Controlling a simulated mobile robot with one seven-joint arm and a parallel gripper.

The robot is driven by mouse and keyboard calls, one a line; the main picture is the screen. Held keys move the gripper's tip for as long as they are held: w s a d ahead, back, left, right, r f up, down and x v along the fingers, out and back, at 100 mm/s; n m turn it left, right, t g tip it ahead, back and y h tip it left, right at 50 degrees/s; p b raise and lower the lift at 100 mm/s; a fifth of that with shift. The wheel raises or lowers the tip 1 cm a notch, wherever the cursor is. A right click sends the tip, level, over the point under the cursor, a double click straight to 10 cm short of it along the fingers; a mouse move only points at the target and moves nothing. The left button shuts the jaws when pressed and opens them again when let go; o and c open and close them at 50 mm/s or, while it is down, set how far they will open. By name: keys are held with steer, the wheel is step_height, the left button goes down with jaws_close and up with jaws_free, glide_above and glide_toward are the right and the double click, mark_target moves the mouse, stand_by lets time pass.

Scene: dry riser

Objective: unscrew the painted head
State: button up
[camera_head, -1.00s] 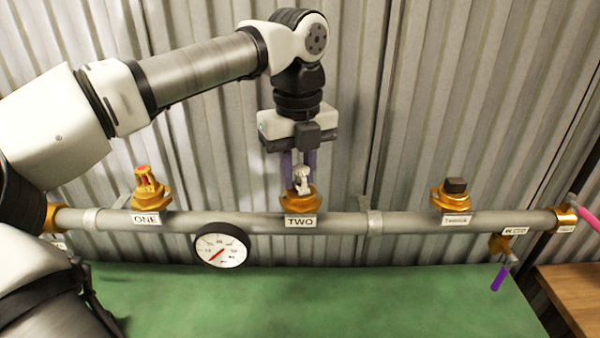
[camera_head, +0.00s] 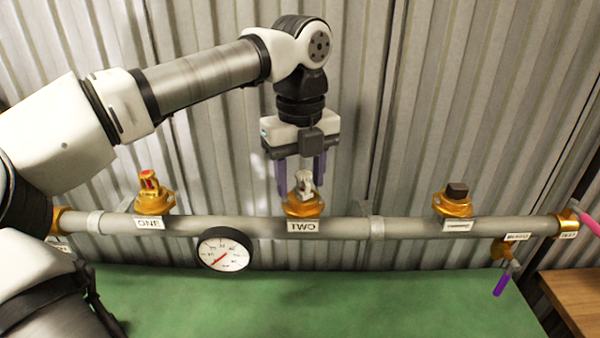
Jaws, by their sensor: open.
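The pale, painted-looking head (camera_head: 305,184) stands upright in the brass fitting (camera_head: 303,206) over the label TWO (camera_head: 302,226). My gripper (camera_head: 301,184) points down over it. Its two purple fingers are apart, one to the left of the head and one behind or to its right. I cannot tell whether either finger touches the head. A dark square plug (camera_head: 457,190) sits in the right-hand fitting.
The grey pipe (camera_head: 260,227) runs across the view before a corrugated metal wall (camera_head: 420,100). A round gauge (camera_head: 224,249) hangs below it. A purple-handled valve (camera_head: 502,284) hangs at the right, near a pink handle (camera_head: 588,222). The green surface (camera_head: 300,300) in front is clear.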

steer(key=m, duration=0.2)
steer(key=m+p, duration=0.1)
steer(key=m, duration=0.1)
steer(key=shift+w+d+m, duration=0.1)
steer(key=shift+d+m, duration=0.1)
steer(key=shift+m, duration=0.1)
steer(key=m, duration=0.2)
steer(key=m+p, duration=0.1)
steer(key=m, duration=0.1)
steer(key=shift+d+r, duration=0.1)
steer(key=shift+d, duration=0.15)
steer(key=m, duration=0.4)
steer(key=shift+d+m+p, duration=0.15)
steer(key=shift+m+p, duration=0.15)
steer(key=shift+p, duration=0.05)
steer(key=m, duration=0.2)
steer(key=shift+s+d+m, duration=0.1)
steer(key=shift+s+m, duration=0.15)
steer(key=shift+m, duration=0.15)
steer(key=shift+c, duration=0.4)
